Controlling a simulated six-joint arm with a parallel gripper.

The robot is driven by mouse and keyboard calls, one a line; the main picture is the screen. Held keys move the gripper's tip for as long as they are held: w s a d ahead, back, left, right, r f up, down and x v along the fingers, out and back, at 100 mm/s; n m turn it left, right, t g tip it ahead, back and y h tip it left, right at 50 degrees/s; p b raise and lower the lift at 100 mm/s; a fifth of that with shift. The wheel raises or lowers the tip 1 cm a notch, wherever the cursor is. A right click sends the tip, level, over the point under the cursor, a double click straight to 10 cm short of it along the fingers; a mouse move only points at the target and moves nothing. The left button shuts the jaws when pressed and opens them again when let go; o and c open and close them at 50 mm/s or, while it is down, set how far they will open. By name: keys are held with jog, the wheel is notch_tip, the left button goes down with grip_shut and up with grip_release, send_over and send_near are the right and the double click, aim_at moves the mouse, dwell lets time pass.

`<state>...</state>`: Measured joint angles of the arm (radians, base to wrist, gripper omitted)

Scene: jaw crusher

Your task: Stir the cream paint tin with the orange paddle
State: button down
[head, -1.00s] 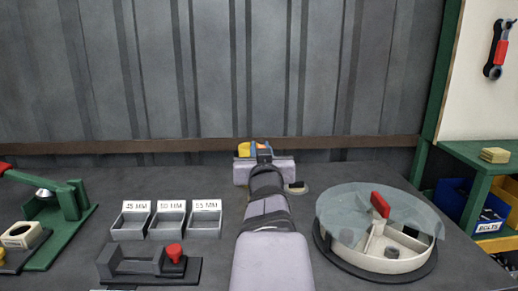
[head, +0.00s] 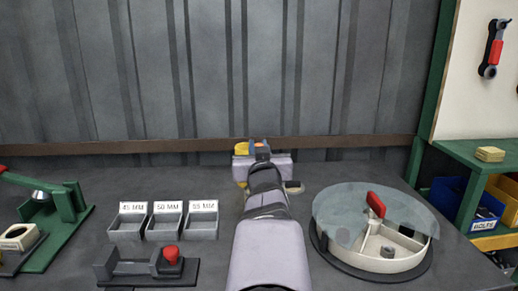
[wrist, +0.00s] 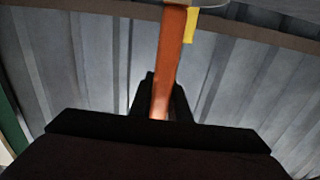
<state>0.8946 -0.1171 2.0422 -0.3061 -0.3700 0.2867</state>
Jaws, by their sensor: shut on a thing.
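My gripper (wrist: 162,100) is shut on the orange paddle (wrist: 170,60), whose shaft runs up between the fingers to the top edge of the wrist view. In the head view a small orange piece of the paddle (head: 262,144) shows above the end of my arm, at the back of the bench. The paddle's far end is hidden. I cannot make out the cream paint tin; my arm hides part of the bench there. A tan edge (head: 295,187) shows just right of my wrist, but I cannot tell what it belongs to.
A yellow thing (head: 241,149) shows beside my wrist. Three labelled grey trays (head: 203,221) stand left of my arm, with a red-knobbed fixture (head: 150,268) in front. A green press (head: 65,215) is far left. A round glass-topped tray (head: 385,260) stands right. The back wall is close.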

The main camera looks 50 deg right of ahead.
jog(key=shift+r, duration=0.1)
notch_tip(320, 180, up, 10)
jog(key=p, duration=0.8)
jog(key=shift+p, duration=0.3)
dwell(0.7)
notch_tip(320, 180, up, 5)
jog(key=p, duration=0.4)
jog(key=shift+f, duration=0.2)
jog(key=shift+r+p, duration=0.1)
jog(key=shift+p, duration=0.2)
dwell(0.6)
